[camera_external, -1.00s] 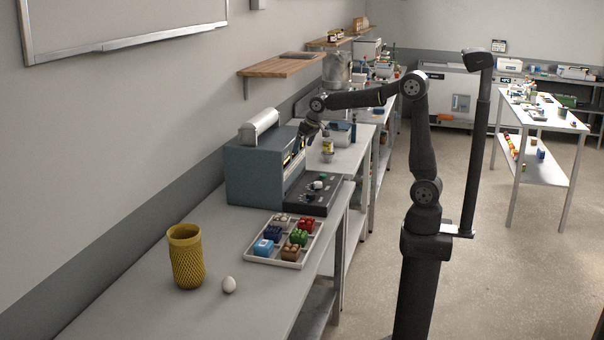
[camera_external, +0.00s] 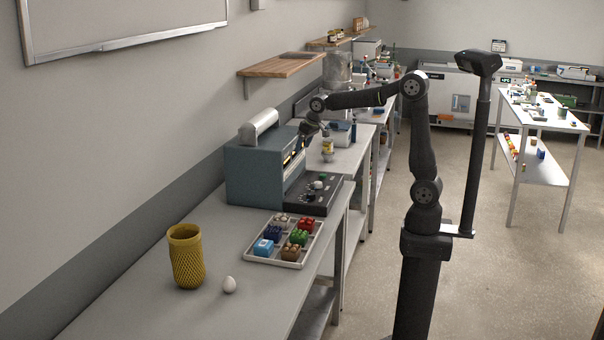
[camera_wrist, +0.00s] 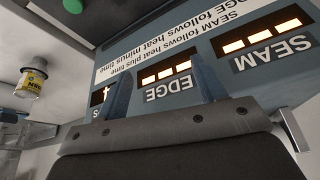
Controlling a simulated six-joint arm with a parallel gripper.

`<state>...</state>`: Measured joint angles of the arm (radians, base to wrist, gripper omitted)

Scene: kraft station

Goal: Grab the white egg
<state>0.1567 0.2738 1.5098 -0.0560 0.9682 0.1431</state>
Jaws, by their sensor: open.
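The white egg (camera_external: 229,284) rests on the grey bench (camera_external: 140,312) near its front end, just right of the yellow textured cup (camera_external: 186,258). My gripper (camera_external: 304,138) is far from the egg, farther along the bench in front of the blue-grey machine. In the wrist view my gripper (camera_wrist: 160,92) is open, its two blue-grey fingers apart with nothing seen between them. Behind them is the machine's panel, marked EDGE and SEAM, with lit displays. The egg is not in the wrist view.
The blue-grey machine (camera_external: 262,168) stands on the bench against the wall. A tray (camera_external: 262,258) of coloured blocks lies between it and the egg. A small yellow-labelled jar (camera_wrist: 31,80) is at the left of the wrist view.

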